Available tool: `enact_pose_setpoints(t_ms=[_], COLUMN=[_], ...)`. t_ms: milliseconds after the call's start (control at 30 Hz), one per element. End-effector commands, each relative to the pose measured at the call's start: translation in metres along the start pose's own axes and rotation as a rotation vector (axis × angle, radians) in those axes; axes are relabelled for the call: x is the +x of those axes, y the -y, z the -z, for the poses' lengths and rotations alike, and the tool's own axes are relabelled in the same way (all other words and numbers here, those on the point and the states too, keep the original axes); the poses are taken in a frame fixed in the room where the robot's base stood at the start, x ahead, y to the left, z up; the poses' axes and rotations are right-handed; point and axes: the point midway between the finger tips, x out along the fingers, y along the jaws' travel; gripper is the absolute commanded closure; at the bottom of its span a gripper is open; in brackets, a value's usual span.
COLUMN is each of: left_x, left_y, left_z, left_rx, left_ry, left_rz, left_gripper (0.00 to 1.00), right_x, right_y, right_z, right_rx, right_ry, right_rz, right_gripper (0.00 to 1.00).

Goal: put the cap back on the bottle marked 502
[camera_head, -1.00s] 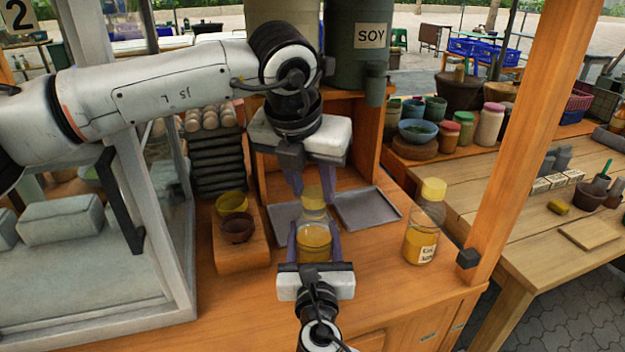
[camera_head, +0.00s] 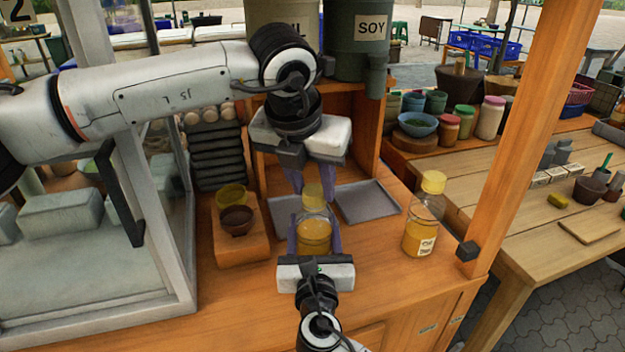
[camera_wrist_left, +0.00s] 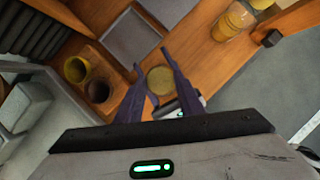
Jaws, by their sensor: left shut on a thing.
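A clear bottle of yellow liquid (camera_head: 314,238) stands upright at the counter front; I see no marking 502 on the side facing me. My right gripper (camera_head: 314,240), coming from the bottom, has its purple fingers against both sides of it. A yellow cap (camera_head: 313,194) is at the top of the bottle's neck. My left gripper (camera_head: 312,188) points down from above and is shut on the cap. The left wrist view shows the cap (camera_wrist_left: 160,79) between the fingers. I cannot tell whether the cap is seated or just above the rim.
A second capped bottle (camera_head: 423,218) with a label stands to the right, near the wooden post (camera_head: 520,130). A grey tray (camera_head: 367,201) lies behind. Two bowls sit on a wooden block (camera_head: 241,252) at left, beside the glass case (camera_head: 100,270). Bare counter lies between the bottles.

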Motion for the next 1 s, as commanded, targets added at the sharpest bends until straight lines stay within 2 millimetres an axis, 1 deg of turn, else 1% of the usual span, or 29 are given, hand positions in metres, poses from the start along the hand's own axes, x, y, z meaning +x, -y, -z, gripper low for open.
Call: enact_pose_setpoints(t_ms=[33, 67, 133, 167, 467, 567, 833, 1000], left_x=[0.001, 0.001, 0.001, 0.001, -0.001, -0.006, -0.038, -0.041], left_y=[0.000, 0.000, 0.000, 0.000, 0.000, 0.000, 0.000, 0.000], left_z=[0.001, 0.000, 0.000, 0.000, 0.000, -0.003, -0.017, -0.017], left_rx=[0.000, 0.000, 0.000, 0.000, 0.000, -0.001, 0.000, 0.001], left_ry=[0.000, 0.000, 0.000, 0.000, 0.000, 0.001, 0.001, -0.001], left_rz=[0.000, 0.000, 0.000, 0.000, 0.000, -0.001, 0.000, -0.001], left_gripper=[0.86, 0.61, 0.49, 0.47, 0.47, 0.47, 0.47, 0.47], right_x=[0.000, 0.000, 0.000, 0.000, 0.000, 0.000, 0.000, 0.000], right_y=[0.000, 0.000, 0.000, 0.000, 0.000, 0.000, 0.000, 0.000], right_z=[0.001, 0.001, 0.001, 0.001, 0.001, 0.001, 0.001, 0.001], right_rx=[-0.001, -0.001, -0.001, -0.001, -0.001, -0.001, -0.001, -0.001], right_ry=[-0.001, -0.001, -0.001, -0.001, -0.001, -0.001, -0.001, -0.001], right_rz=[0.000, 0.000, 0.000, 0.000, 0.000, 0.000, 0.000, 0.000], right_gripper=[0.87, 1.00, 1.00, 1.00, 1.00, 1.00, 1.00, 1.00])
